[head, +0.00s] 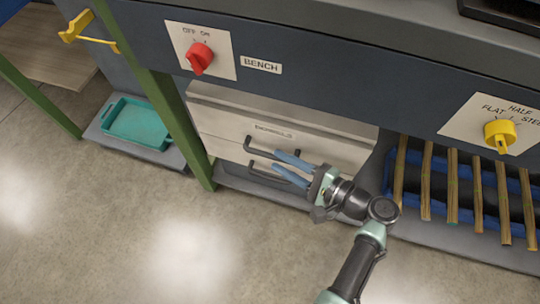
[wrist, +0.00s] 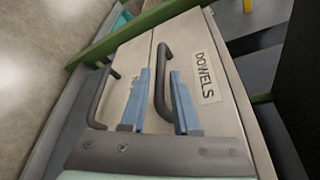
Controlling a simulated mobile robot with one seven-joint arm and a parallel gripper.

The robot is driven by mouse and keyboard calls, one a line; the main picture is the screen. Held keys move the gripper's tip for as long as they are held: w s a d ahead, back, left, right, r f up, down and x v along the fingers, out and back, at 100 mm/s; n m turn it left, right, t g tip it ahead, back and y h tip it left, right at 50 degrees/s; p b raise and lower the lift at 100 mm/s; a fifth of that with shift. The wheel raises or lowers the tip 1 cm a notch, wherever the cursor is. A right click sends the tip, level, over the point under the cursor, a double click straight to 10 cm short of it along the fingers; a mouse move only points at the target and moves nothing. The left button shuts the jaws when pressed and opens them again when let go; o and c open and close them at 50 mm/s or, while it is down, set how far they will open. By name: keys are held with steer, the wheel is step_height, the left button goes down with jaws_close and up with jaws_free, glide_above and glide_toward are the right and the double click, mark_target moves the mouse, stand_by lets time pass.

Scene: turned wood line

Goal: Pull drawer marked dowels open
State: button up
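The dowels drawer (wrist: 215,65) is a pale front with a DOWELS label (wrist: 207,77) in the wrist view; it looks closed. Its dark bar handle (wrist: 161,85) lies between the two blue fingers of my gripper (wrist: 160,78). The fingers are apart, one on each side of the bar, with gaps showing; I cannot tell how deep the bar sits between them. In the head view my gripper (head: 276,160) reaches the cabinet front from the right, by the upper drawer (head: 340,150). The label there is too small to read.
A second drawer with a dark handle (wrist: 99,95) lies beside the first in the wrist view. A green post (head: 170,108) stands left of the drawers. A rack of wooden sticks (head: 452,185) is at the right, a teal tray (head: 137,122) at the left. The floor in front is clear.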

mark_target(270, 155)
steer(key=shift+b+x, duration=0.45)
steer(key=shift+x, duration=1.6)
jaws_close()
